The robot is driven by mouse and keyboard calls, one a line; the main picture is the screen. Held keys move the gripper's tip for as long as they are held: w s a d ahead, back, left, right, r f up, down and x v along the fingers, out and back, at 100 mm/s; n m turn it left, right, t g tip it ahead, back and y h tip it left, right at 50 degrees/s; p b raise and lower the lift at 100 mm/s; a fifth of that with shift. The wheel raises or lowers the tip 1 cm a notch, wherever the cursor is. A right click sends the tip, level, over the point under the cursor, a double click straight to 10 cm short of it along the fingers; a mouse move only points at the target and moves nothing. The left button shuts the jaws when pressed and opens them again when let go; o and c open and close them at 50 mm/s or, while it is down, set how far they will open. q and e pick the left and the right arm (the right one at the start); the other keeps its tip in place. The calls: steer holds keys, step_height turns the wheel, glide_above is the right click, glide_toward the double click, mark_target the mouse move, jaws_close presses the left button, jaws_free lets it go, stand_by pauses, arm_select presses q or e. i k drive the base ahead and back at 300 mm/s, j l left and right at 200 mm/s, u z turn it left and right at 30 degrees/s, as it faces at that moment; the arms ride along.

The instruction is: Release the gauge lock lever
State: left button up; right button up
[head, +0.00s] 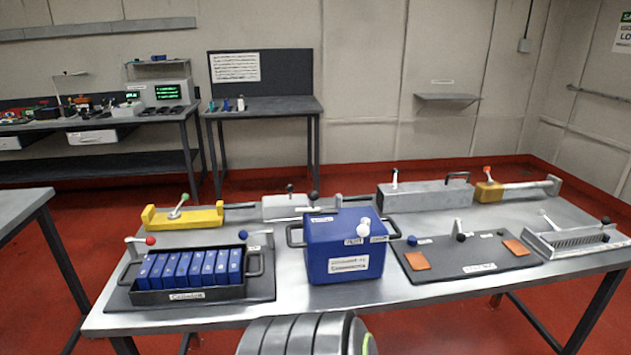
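Several levers show on the steel table, and I cannot tell from their labels which one is the gauge lock lever. A yellow fixture (185,217) at the back left has a tilted lever with a green knob (185,196). A red-knobbed lever (150,241) and a blue-knobbed lever (243,235) stand behind the black tray of blue cells. An orange-ended fixture (489,192) at the back right has an upright red-topped lever (487,170). A grey slotted fixture (580,241) at the right has a tilted pale lever (548,217). Neither gripper shows.
A blue box (343,250) with white knobs stands at the table's middle. The black tray (190,296) sits left of it. A dark plate (470,262) with orange pads lies right. A long grey block (424,195) stands behind. Bare tabletop (420,294) shows along the front edge.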

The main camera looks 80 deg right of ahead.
mark_target(540, 212)
steer(key=k+j+z, duration=0.1)
steer(key=z, duration=4)
steer(key=i+l, duration=0.05)
steer(key=l, duration=0.1)
